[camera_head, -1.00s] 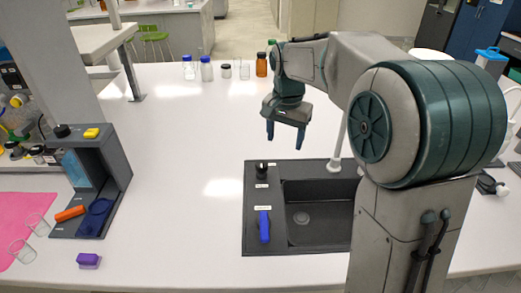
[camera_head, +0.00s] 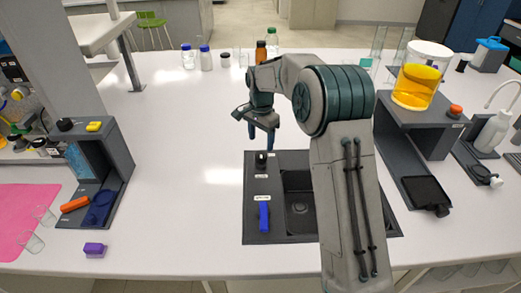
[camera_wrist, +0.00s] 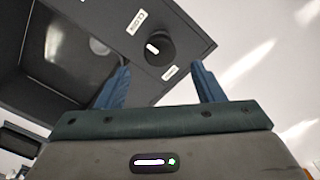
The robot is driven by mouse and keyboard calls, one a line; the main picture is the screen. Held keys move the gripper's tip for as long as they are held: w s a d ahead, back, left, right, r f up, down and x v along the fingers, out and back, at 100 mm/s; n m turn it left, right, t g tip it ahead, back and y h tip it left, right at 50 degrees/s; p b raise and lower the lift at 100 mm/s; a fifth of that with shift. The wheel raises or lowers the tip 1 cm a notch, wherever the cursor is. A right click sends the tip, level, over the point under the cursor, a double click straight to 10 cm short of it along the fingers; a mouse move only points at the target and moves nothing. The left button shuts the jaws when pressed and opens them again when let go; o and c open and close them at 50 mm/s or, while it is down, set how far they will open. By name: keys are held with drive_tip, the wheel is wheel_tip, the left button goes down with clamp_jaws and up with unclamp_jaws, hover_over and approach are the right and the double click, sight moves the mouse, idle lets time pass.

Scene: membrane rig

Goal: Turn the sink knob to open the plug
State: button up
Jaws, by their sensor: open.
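The dark sink unit (camera_head: 284,239) is set in the white bench. A round black knob (camera_head: 261,159) stands on the panel at its left, near the back edge, with white labels beside it. A blue lever (camera_head: 264,216) lies on the same panel nearer the front. The basin (camera_head: 298,205) is partly hidden by my arm. My gripper (camera_head: 260,143) is open and empty, fingers pointing down, just above or behind the black knob. In the wrist view, the knob (camera_wrist: 158,48) shows beyond and between my open fingers (camera_wrist: 162,82), apart from them. The blue lever is not in that view.
A dark stand with a yellow-filled vessel (camera_head: 416,86) is right of the sink. A grey rig (camera_head: 110,165) with an orange piece stands left, near a purple block (camera_head: 94,250). Bottles (camera_head: 206,58) line the back.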

sight(261, 154)
wheel_tip(261, 154, down, 6)
drive_tip(key=shift+r+p, duration=0.1)
drive_tip(key=shift+p, duration=0.3)
drive_tip(key=c, duration=1)
